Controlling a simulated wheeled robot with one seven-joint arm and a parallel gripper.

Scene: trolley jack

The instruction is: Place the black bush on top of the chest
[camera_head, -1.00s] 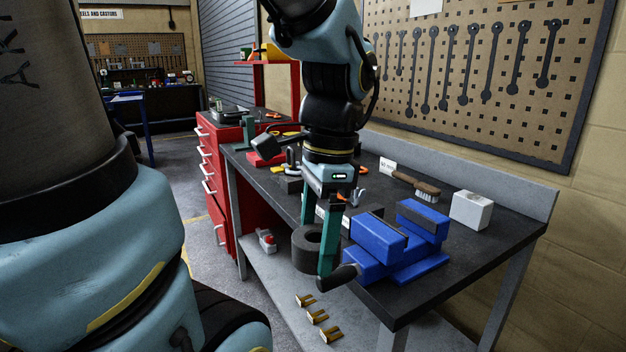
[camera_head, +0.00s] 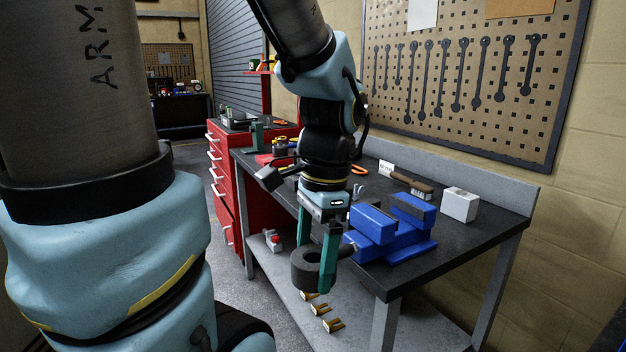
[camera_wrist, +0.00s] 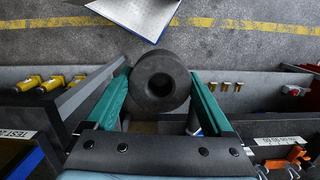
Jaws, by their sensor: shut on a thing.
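The black bush (camera_head: 305,270) is a thick dark ring with a round hole. My gripper (camera_head: 317,268) is shut on it, with its teal fingers on either side, and holds it in the air in front of the workbench's near edge. In the wrist view the bush (camera_wrist: 160,82) sits between the two fingertips (camera_wrist: 160,88), its hole facing the camera. The red chest (camera_head: 226,185), with several drawers and pale handles, stands at the far left end of the bench. Small things lie on the chest's dark top (camera_head: 240,124).
The dark-topped workbench (camera_head: 460,238) carries a blue vise (camera_head: 385,232), a white block (camera_head: 459,205) and a brush (camera_head: 411,182). Brass-coloured pieces (camera_head: 320,310) lie on the grey lower shelf. A pegboard with wrenches hangs behind. Open floor lies left of the chest.

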